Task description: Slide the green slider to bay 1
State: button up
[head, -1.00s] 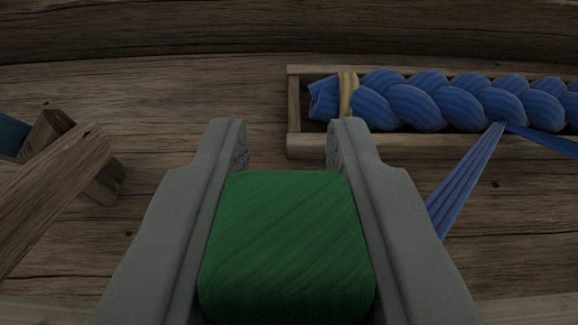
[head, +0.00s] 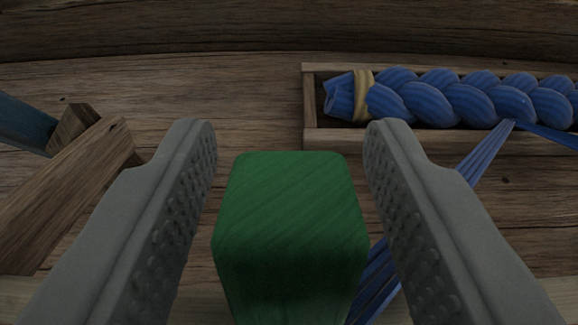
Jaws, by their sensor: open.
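The green slider (head: 290,215) is a block with rounded edges, low in the middle of the head view. My gripper (head: 290,130) is open, with one finger on each side of the slider. There is a clear gap between the slider and each finger, a little wider on the left near the tips. The slider's lower end and whatever it rides on are cut off by the bottom of the picture. No bay marking can be made out.
A wooden tray (head: 312,105) holding a thick blue braid (head: 450,97) lies beyond, at the upper right. Blue strands (head: 482,155) run down from it behind my right finger. Crossed wooden bars (head: 75,185) stand at the left. Bare wood planks lie between.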

jog(key=v, duration=1.6)
jog(key=shift+s, duration=0.4)
jog(key=s+r+t, duration=0.2)
jog(key=s+r, duration=0.4)
jog(key=s, duration=0.5)
jog(key=s+r+t, duration=0.2)
jog(key=s+r, duration=0.5)
jog(key=s, duration=0.5)
jog(key=shift+r, duration=0.2)
